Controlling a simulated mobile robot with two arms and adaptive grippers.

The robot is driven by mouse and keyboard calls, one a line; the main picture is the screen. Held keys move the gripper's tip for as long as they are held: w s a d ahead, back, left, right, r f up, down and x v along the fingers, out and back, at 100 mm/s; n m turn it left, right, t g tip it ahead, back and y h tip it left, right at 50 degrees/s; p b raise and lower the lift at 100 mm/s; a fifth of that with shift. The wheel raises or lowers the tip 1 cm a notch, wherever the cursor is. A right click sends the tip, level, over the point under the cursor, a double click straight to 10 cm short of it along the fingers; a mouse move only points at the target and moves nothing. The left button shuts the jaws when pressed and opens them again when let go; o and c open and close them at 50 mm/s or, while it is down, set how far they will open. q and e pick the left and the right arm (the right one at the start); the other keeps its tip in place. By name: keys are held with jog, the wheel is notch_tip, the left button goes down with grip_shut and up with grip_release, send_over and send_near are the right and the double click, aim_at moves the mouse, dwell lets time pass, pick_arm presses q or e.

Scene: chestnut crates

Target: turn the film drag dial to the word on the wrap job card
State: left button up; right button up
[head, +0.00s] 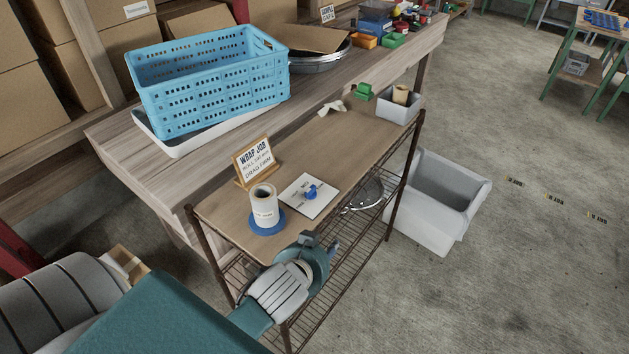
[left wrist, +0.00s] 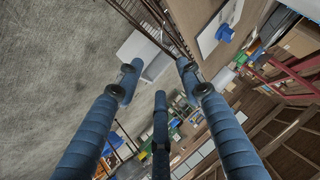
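The film drag dial is a blue knob (head: 311,191) on a white square plate (head: 297,203), lying on the brown top of a wire-shelf cart. The knob also shows in the left wrist view (left wrist: 225,33), beyond the fingers at upper right. Its plate has small words, too small to read surely. The wrap job card (head: 254,161) stands in a wooden frame behind; its last line appears to read "DRAG FIRM". My left gripper (head: 322,246) is at the cart's front edge, before the dial and apart from it. Its blue fingers (left wrist: 160,80) are spread and empty. My right gripper is not seen.
A white film roll (head: 264,204) stands on a blue disc left of the plate. A grey bin (head: 399,106) sits at the cart's far end. A blue crate (head: 212,88) is on the bench behind. A large grey tub (head: 468,205) stands on the floor at right.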

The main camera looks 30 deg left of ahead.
pick_arm(q)
jog(key=w+d+r+m+t+h, duration=0.25)
jog(key=w+r+m+t, duration=0.2)
jog(key=w+r, duration=0.5)
jog(key=w+d+r+m+t+h, duration=0.1)
jog(key=w+d+r+m+t, duration=0.3)
jog(key=w+r, duration=0.5)
jog(key=w+d+r+m+g+h, duration=0.15)
jog(key=d+r+m+h, duration=0.55)
jog(key=d+m+h, duration=0.7)
jog(key=m+g+y, duration=1.1)
jog(key=g+y, duration=0.5)
jog(key=g, duration=0.1)
send_near(309, 188)
jog(key=shift+h, duration=0.25)
jog(key=f+p, duration=0.1)
jog(key=f, duration=0.1)
jog(key=f+p, duration=0.1)
jog(key=f, duration=0.2)
jog(key=f+p, duration=0.1)
jog(key=f, duration=0.1)
jog(key=shift+a+f, duration=0.25)
jog(key=shift+f, duration=0.6)
